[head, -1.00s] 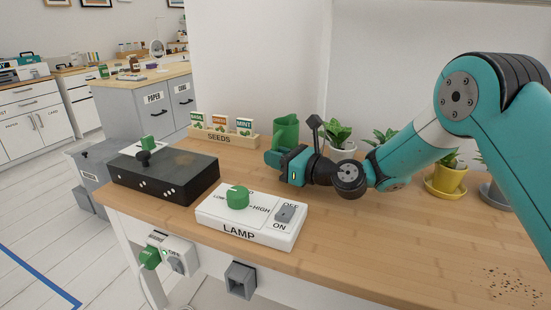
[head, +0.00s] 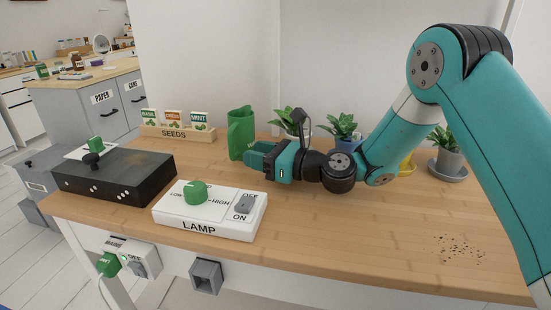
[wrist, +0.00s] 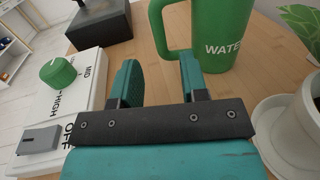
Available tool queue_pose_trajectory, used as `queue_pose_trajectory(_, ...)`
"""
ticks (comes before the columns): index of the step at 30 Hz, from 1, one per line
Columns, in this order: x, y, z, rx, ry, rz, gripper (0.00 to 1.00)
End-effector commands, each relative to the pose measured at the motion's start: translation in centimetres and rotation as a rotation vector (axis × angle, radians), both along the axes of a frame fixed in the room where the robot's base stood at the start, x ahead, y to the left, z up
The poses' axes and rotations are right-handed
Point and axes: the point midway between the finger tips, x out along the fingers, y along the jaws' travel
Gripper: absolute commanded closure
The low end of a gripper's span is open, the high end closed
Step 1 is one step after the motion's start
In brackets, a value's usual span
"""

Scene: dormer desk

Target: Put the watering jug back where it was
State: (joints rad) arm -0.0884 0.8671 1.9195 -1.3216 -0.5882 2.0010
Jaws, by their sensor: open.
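The green watering jug (head: 240,124) stands upright on the wooden desk, behind my gripper (head: 250,156). In the wrist view the jug (wrist: 222,30) is at the top, with white lettering partly showing and its handle (wrist: 158,30) towards the left. My gripper (wrist: 158,80) is open, with nothing held between its fingers. The handle is just ahead of the fingertips. Its lower end lies close to the right finger; I cannot tell whether they touch. The jug's lower part is partly hidden by my gripper in the head view.
A white LAMP control box (head: 210,212) and a black box (head: 115,176) are at the front left. The SEEDS rack (head: 178,132) stands left of the jug. Potted plants (head: 342,128) line the back right. Dark specks (head: 458,250) lie on the otherwise clear right side.

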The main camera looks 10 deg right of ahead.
Motion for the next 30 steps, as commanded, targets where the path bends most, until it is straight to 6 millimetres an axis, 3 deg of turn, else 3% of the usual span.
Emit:
queue_pose_trajectory(3, -1.2, -2.2, 0.0, 0.0, 0.002, -0.003, 0.59)
queue_pose_trajectory(9, -2.5, -4.3, 0.0, -0.001, 0.001, -0.002, 0.59)
queue_pose_trajectory(16, -3.1, -4.4, 0.3, -0.021, -0.023, 0.014, 0.59)
queue_pose_trajectory(19, -4.7, -3.3, 1.4, -0.129, -0.132, 0.082, 0.59)
queue_pose_trajectory(23, -9.8, -1.1, 3.6, -0.445, -0.472, 0.301, 0.59)
queue_pose_trajectory(25, -13.6, -0.7, 4.2, -0.647, -0.705, 0.467, 0.59)
queue_pose_trajectory(30, -22.4, -3.1, 4.6, -1.032, -1.229, 0.915, 0.59)
